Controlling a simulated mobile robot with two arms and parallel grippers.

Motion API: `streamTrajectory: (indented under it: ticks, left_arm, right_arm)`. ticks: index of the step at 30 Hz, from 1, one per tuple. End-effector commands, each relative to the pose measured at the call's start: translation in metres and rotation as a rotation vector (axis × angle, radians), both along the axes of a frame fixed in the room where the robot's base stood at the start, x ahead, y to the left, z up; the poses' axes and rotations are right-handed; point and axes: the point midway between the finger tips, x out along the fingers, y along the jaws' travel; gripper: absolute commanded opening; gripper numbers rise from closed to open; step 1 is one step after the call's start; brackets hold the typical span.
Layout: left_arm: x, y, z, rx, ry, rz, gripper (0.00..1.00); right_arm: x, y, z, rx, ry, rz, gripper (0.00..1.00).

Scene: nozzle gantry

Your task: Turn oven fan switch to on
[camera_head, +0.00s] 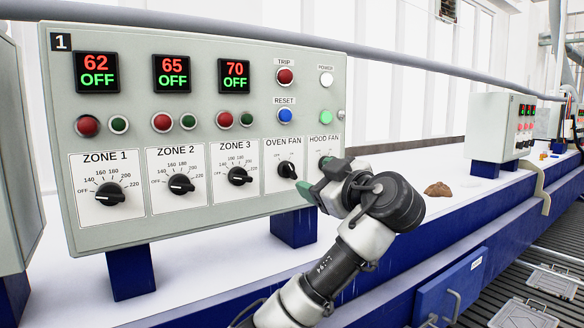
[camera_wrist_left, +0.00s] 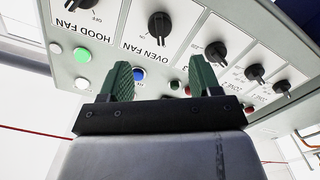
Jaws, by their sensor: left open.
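The oven fan switch (camera_head: 288,170) is a black rotary knob on a white label plate, low on the right part of the grey control panel (camera_head: 200,120). Its exact setting is hard to read. In the left wrist view the oven fan knob (camera_wrist_left: 160,25) appears upside down, beyond the gap between my fingers. My left gripper (camera_head: 316,183) is open and empty, with green fingers, just right of and below the oven fan knob and apart from it. Its fingers also show in the left wrist view (camera_wrist_left: 162,75). The hood fan knob (camera_head: 325,162) is partly hidden behind the gripper. My right gripper is out of view.
Zone 1 knob (camera_head: 109,194), zone 2 knob (camera_head: 181,185) and zone 3 knob (camera_head: 239,176) sit left of the oven fan. The red trip button (camera_head: 285,76) and blue reset button (camera_head: 285,115) are above it. The panel stands on blue legs (camera_head: 131,270).

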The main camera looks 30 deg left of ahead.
Motion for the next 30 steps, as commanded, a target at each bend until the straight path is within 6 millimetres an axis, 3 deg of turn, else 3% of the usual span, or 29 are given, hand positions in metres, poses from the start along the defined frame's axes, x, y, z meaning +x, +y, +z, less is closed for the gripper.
streamTrajectory:
  ticks: [3, 13, 26, 30]
  left_arm:
    - [0.008, 0.022, 0.006, 0.003, 0.005, 0.005, 0.63]
    - [0.030, 0.073, 0.004, 0.002, 0.007, 0.001, 0.63]
    - [0.035, 0.085, -0.001, 0.000, 0.005, -0.002, 0.63]
    - [0.035, 0.085, -0.001, 0.000, 0.005, -0.002, 0.46]
  right_arm:
    - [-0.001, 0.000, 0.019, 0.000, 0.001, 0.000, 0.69]
    - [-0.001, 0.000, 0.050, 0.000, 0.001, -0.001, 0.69]
    - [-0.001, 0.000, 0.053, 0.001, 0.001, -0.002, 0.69]
    - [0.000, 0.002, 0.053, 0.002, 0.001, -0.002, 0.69]
